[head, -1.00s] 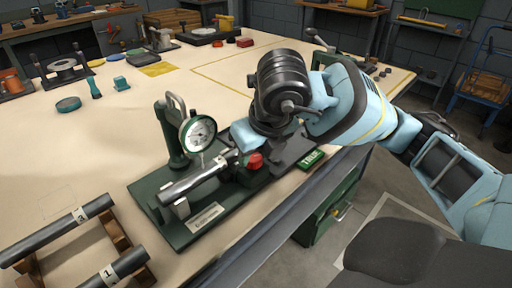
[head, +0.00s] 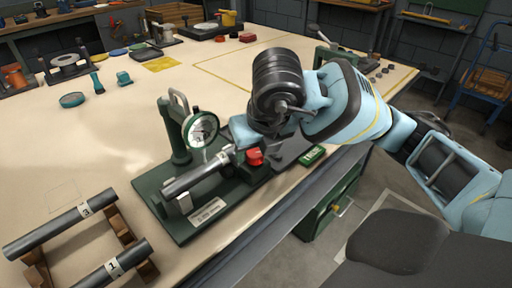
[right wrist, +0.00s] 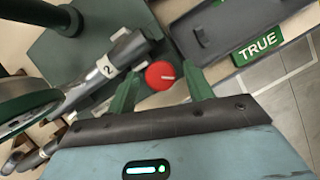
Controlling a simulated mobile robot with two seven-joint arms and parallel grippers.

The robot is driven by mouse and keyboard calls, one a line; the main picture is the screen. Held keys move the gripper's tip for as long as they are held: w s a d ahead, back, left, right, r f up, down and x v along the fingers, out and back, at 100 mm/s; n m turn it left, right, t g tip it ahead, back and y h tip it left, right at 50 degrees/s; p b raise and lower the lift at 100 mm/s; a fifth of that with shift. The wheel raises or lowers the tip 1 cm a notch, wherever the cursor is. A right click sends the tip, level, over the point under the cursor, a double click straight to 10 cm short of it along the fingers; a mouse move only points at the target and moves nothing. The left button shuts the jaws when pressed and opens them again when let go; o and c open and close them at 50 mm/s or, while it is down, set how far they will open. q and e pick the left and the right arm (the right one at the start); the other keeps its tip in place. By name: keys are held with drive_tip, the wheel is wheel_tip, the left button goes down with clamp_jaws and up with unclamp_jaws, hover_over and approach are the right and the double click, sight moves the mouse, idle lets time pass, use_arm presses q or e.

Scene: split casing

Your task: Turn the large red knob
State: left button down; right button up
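The large red knob (head: 254,157) sits on the front right part of a dark green gauge fixture (head: 163,200). In the right wrist view the red knob (right wrist: 160,75) shows its round face with a white mark. My right gripper (right wrist: 163,78) is open, its two green fingers apart with the knob between their tips; a gap shows at each side. In the head view my right gripper (head: 248,143) is right at the knob, its fingers mostly hidden. A dial gauge (head: 202,130) stands over a metal bar (head: 198,176) on the fixture. My left gripper is out of view.
A green TRUE sign (head: 312,155) lies at the table's front edge, right of the fixture. Two numbered bars (head: 60,224) rest on a wooden rack at the left. The tabletop (head: 130,130) behind and left of the fixture is mostly clear.

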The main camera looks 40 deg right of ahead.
drive_tip(key=shift+r, duration=0.1)
drive_tip(key=p+v, duration=0.2)
drive_tip(key=v, duration=0.5)
drive_tip(key=shift+s+r, duration=0.15)
drive_tip(key=shift+r, duration=0.15)
idle(0.5)
